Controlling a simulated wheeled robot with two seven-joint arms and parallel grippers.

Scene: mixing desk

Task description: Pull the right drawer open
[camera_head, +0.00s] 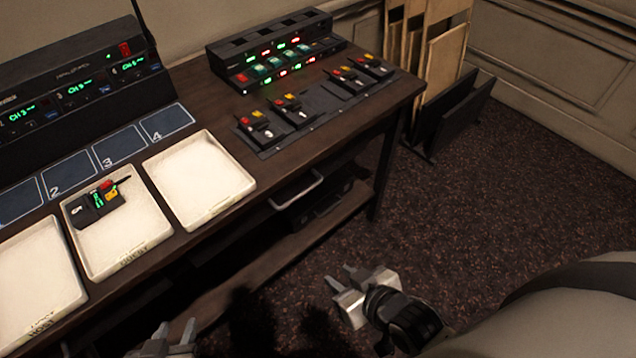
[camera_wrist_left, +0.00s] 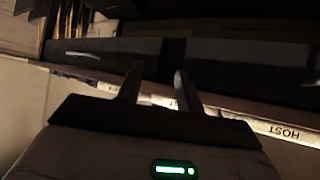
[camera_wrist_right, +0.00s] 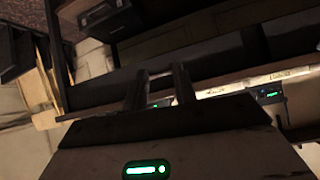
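The right drawer's pale bar handle (camera_head: 297,188) sticks out below the desk's front edge in the head view. The drawer front is mostly hidden under the desk top, and I cannot tell how far it stands out. My right gripper (camera_head: 342,277) is open and empty, below and to the right of the handle in the head view and apart from it. Its fingers also show spread in the right wrist view (camera_wrist_right: 158,88). My left gripper (camera_head: 176,331) is open and empty at the bottom edge of the head view; its fingers are also apart in the left wrist view (camera_wrist_left: 156,84).
The desk (camera_head: 272,177) carries white trays, one (camera_head: 125,262) holding a small dark module. A black console (camera_head: 275,50) stands at the back right. A lower shelf (camera_head: 325,212) runs under the desk. Panels (camera_head: 445,70) lean beyond its right end. Carpet (camera_head: 470,200) is clear.

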